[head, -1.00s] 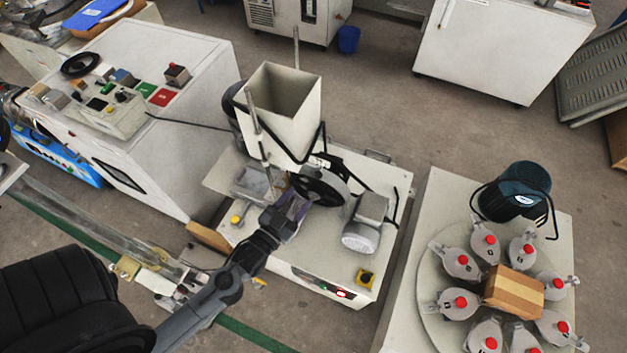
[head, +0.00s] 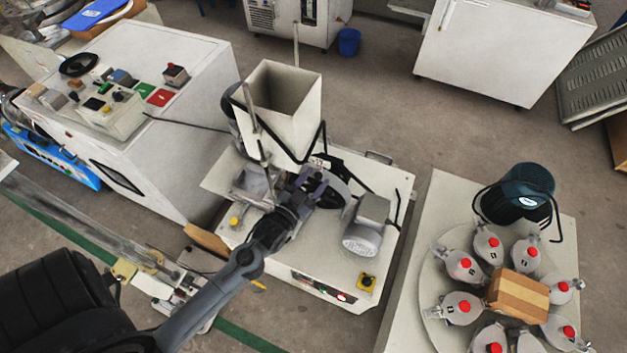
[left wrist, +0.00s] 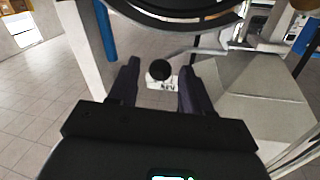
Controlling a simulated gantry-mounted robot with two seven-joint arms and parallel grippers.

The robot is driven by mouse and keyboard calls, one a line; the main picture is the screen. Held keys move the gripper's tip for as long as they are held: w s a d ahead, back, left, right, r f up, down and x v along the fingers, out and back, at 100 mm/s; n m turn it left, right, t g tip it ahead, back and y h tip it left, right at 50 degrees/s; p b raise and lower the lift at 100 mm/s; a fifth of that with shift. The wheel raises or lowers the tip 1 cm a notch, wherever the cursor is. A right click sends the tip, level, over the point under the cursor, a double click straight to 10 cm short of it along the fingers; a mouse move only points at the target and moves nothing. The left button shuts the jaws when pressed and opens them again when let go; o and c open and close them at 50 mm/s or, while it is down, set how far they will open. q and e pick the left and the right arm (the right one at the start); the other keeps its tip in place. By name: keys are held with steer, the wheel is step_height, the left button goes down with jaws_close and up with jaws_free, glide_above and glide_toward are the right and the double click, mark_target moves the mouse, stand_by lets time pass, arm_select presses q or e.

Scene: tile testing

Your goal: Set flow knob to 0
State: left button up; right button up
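The flow knob is a black round knob (left wrist: 159,70) in the left wrist view. A small white label with dark markings (left wrist: 162,84) sits just below it. In the head view the label (head: 320,163) shows at the lower front of the white hopper (head: 283,105), while I cannot make out the knob there. My left gripper (head: 314,178) is close to the label and beside the dark wheel. In the left wrist view my left gripper (left wrist: 159,62) is open, with the knob showing between its two dark fingers. Contact cannot be told. My right gripper is not in view.
A dark wheel (head: 333,190) and a grey motor (head: 366,222) stand close to my left gripper. A white control cabinet (head: 160,110) is at left. At right, a turntable (head: 432,268) carries several grey flasks with red caps around a box (head: 517,292).

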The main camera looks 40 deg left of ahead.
arm_select(q)
jaws_close()
steer(key=shift+s+a+p, duration=0.25)
steer(key=shift+a+p, duration=0.25)
steer(key=shift+a, duration=0.15)
steer(key=shift+s+a+p, duration=0.2)
steer(key=shift+a+p, duration=0.3)
steer(key=shift+a, duration=0.1)
steer(key=shift+o, duration=0.8)
jaws_free()
steer(key=shift+a, duration=0.15)
steer(key=shift+d, duration=0.2)
